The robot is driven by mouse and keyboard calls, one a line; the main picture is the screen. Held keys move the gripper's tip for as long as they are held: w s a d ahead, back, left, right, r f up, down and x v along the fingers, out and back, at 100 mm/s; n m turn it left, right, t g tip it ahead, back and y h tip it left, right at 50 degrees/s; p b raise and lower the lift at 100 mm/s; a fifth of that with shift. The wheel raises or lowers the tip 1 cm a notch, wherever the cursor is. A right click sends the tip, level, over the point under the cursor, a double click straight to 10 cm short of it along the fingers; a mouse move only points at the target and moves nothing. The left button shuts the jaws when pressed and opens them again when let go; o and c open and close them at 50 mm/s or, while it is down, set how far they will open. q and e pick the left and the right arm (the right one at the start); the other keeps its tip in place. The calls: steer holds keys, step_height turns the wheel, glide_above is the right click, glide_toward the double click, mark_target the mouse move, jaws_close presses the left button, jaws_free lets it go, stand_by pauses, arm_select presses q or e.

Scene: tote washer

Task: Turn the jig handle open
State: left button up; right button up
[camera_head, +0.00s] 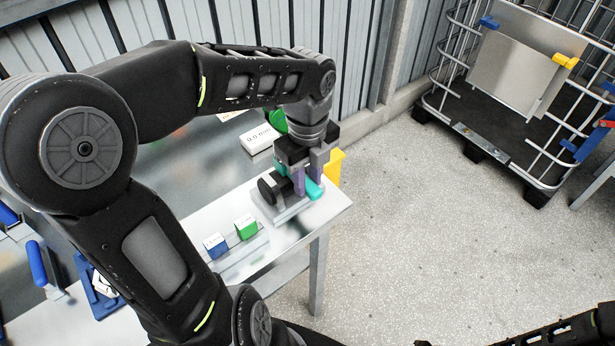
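The jig (291,213) is a light grey plate near the right end of the metal table, with a black cylinder on it. Its teal handle (316,189) sticks out toward the table's right edge. My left gripper (308,183) points down over the jig, with its purple-grey fingers on either side of the handle. Whether they press on it cannot be seen. The gripper body and wrist hide part of the jig. Of my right arm, only dark links show at the bottom right; its gripper is not seen.
Blue (215,246) and green (246,228) blocks stand on the table left of the jig. A white box (259,139) and a yellow part (335,167) are near the gripper. A wire cage (545,140) stands at upper right. The floor between is clear.

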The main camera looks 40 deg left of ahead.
arm_select(q)
jaws_close()
stand_by(0.9)
